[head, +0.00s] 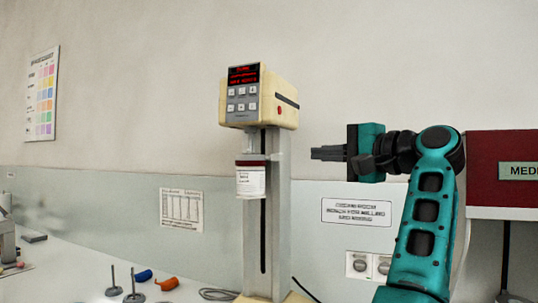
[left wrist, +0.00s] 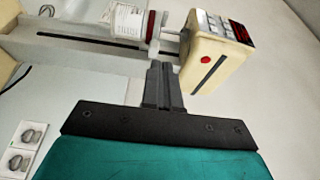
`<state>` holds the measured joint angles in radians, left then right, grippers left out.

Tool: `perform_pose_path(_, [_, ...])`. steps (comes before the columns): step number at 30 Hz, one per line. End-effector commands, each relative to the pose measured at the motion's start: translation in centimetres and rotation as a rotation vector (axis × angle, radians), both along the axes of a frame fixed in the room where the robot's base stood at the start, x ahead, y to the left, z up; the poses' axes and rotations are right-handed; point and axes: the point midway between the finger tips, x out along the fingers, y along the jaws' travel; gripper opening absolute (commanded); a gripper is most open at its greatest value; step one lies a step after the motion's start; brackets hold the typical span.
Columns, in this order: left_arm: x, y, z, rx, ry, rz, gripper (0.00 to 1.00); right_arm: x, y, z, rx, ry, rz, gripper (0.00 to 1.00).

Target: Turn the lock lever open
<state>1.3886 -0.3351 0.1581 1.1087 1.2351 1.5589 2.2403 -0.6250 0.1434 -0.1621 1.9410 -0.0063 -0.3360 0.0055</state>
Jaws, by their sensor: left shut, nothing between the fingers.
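The cream mill (head: 262,100) has a cream head with a red display and a keypad on a tall grey column (head: 281,200). A labelled jar (head: 250,180) with a dark red lid is under the head. My left gripper (head: 314,153) is shut and empty, right of the column and a little below the head, its fingers pointing left at the column with a gap. In the left wrist view the shut fingers (left wrist: 162,85) point at the place between head (left wrist: 205,55) and jar (left wrist: 128,20). I cannot make out a lock lever clearly. My right gripper is not in view.
A dark red cabinet (head: 503,170) is at the right. Wall sockets (head: 368,266) are low behind my arm. The air left of the mill is clear.

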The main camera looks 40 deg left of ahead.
Motion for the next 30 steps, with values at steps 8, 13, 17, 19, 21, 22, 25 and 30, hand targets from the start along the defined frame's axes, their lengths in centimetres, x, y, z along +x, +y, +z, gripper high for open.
perform_pose_path(8, [0.0,1.2,0.0,0.0,0.001,0.002,0.0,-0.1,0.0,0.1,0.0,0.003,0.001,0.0])
perform_pose_path(13, [0.1,4.4,0.1,0.001,0.001,0.005,0.0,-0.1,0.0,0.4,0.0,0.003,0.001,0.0])
perform_pose_path(17, [0.2,7.3,0.1,0.0,0.001,0.006,0.0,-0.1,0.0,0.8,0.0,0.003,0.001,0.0])
perform_pose_path(19, [0.3,8.8,0.2,0.002,0.001,0.005,0.0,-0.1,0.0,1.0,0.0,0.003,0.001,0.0])
perform_pose_path(21, [0.3,10.3,0.2,0.002,0.001,0.005,0.0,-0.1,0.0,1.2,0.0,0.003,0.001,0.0])
perform_pose_path(22, [0.1,10.6,0.1,0.002,0.0,0.004,0.0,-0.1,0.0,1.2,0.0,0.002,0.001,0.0])
perform_pose_path(25, [-0.9,11.4,0.0,0.001,-0.001,0.003,0.0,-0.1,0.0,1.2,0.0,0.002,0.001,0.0])
perform_pose_path(30, [-1.9,12.6,0.0,0.001,0.0,0.001,0.0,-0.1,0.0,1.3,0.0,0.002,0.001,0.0])
